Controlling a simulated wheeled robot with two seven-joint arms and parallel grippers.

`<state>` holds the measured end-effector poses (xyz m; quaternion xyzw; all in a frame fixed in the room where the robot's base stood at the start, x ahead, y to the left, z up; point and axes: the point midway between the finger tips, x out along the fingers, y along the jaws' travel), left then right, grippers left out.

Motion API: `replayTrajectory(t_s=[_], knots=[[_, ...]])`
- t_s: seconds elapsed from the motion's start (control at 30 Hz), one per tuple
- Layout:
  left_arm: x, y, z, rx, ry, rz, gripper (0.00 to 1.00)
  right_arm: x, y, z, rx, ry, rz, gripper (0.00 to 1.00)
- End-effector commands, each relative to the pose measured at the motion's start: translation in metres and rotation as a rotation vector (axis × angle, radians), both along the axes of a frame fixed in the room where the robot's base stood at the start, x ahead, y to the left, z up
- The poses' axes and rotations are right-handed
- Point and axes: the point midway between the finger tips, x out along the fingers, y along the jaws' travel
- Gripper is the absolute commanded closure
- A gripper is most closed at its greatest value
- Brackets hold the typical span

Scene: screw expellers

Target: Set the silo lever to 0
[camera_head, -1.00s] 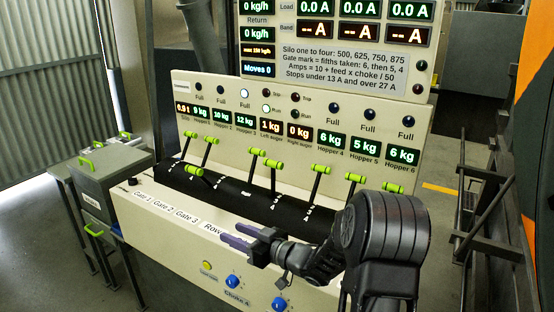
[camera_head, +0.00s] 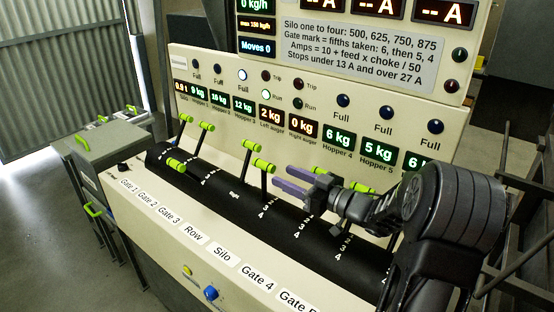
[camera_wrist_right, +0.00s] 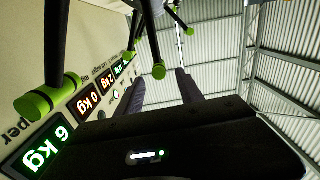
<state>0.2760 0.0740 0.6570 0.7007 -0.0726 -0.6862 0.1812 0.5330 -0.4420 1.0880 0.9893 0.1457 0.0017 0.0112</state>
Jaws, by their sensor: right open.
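The silo lever (camera_head: 262,165) is a black rod with a green crosswise grip, fifth from the left and standing up from the black curved cover. The label "Silo" (camera_head: 222,252) is on the white front strip. My right gripper (camera_head: 280,176) is open and empty at grip height, just right of the silo lever, its purple fingers pointing at it. In the right wrist view a green lever tip (camera_wrist_right: 158,70) shows beyond and between the open fingers (camera_wrist_right: 160,88), apart from them; it looks like the silo lever. My left gripper is out of view.
The row lever (camera_head: 252,145) stands close left of the silo lever. Gate 4's lever (camera_head: 325,171) and gate 5's lever (camera_head: 360,187) stand close behind my right gripper. The gate 3 lever (camera_head: 175,164) is tilted to the front. The display panel (camera_head: 215,75) rises behind.

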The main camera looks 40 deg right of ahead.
Motion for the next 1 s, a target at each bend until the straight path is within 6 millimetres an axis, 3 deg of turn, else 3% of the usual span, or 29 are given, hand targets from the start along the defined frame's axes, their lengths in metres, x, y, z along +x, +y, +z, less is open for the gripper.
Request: replayTrajectory(t_s=[0.53,1.0], knots=[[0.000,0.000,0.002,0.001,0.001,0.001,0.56,0.006,0.002,0.001,0.000,0.001,0.001,0.56],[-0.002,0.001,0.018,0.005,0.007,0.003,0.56,0.067,0.021,0.001,0.001,0.001,0.001,0.56]])
